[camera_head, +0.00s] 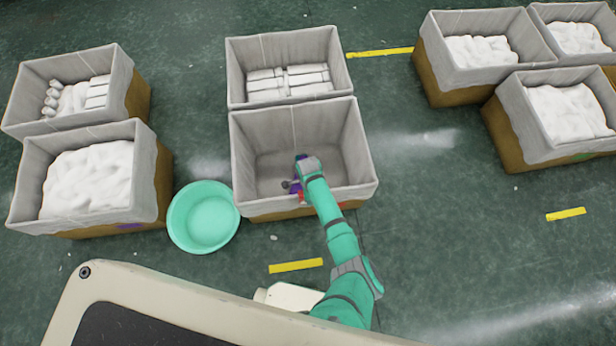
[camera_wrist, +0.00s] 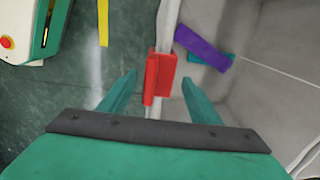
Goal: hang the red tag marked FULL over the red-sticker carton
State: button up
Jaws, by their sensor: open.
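The red tag (camera_wrist: 158,75) straddles the rim of the front middle carton, one flap on each side of the wall in the wrist view. In the head view it is mostly hidden by my gripper (camera_head: 297,188). No lettering is readable on it. The carton (camera_head: 262,207) is grey-lined and looks empty of white goods; a red patch, seemingly its sticker (camera_head: 347,204), shows low on its front right. My gripper (camera_wrist: 160,79) is open, one finger on each side of the tag, with visible gaps. I cannot tell whether either finger touches it.
A purple strip (camera_wrist: 203,48) and a teal strip (camera_wrist: 212,60) show at the carton's inner side. A teal basin (camera_head: 204,217) stands left of the carton. Other cartons, such as the purple-sticker one (camera_head: 30,180), hold white goods.

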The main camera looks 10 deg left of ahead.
notch_tip(320, 180, up, 11)
jog(key=shift+s, duration=0.15)
dwell(0.4)
